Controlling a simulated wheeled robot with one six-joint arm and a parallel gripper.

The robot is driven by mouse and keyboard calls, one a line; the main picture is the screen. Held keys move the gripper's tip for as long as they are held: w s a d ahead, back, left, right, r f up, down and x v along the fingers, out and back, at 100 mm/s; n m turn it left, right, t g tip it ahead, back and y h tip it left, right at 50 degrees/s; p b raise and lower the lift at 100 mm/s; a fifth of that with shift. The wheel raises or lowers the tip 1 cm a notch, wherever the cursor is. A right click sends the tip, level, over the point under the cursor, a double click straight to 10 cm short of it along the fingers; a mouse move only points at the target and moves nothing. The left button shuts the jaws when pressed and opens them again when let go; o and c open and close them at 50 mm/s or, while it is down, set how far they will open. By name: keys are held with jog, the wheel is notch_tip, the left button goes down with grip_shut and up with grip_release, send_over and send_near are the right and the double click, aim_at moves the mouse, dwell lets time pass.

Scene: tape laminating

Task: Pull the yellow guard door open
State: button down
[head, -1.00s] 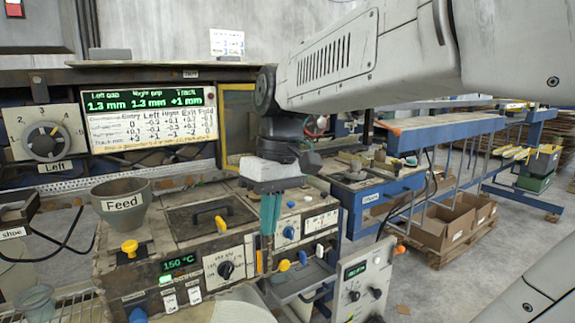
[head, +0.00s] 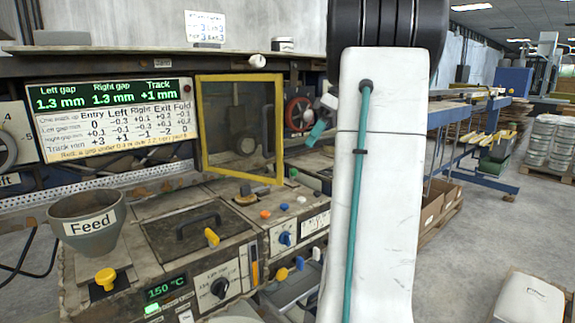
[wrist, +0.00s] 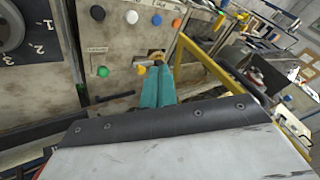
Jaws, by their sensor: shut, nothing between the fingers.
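The yellow guard door (head: 240,78), a yellow frame around a dark see-through panel, stands upright beside the display in the head view. Its right edge looks nearer to me than its left, so it seems to stand at an angle, swung partly out. In the wrist view a yellow bar of the frame (wrist: 207,63) runs diagonally, right of my fingers. My gripper (head: 317,133) has teal fingers and is to the right of the door in the head view, apart from it. In the wrist view my gripper (wrist: 160,84) is shut and empty. My arm hides part of the machine.
A grey feed hopper (head: 88,222), a black lid handle (head: 198,224) and coloured knobs cover the machine top. A red handwheel (head: 299,113) is right of the door. A blue-framed conveyor (head: 470,172) extends at the right. Open floor lies at the far right.

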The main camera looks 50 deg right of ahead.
aim_at(279, 183)
jog(key=a+f, duration=0.2)
jog(key=w+a+f, duration=0.1)
jog(key=a, duration=0.2)
jog(key=a+f, duration=0.2)
jog(key=a, duration=0.1)
jog(key=shift+w+f, duration=0.25)
jog(key=shift+f, duration=0.05)
jog(key=shift+s, duration=0.1)
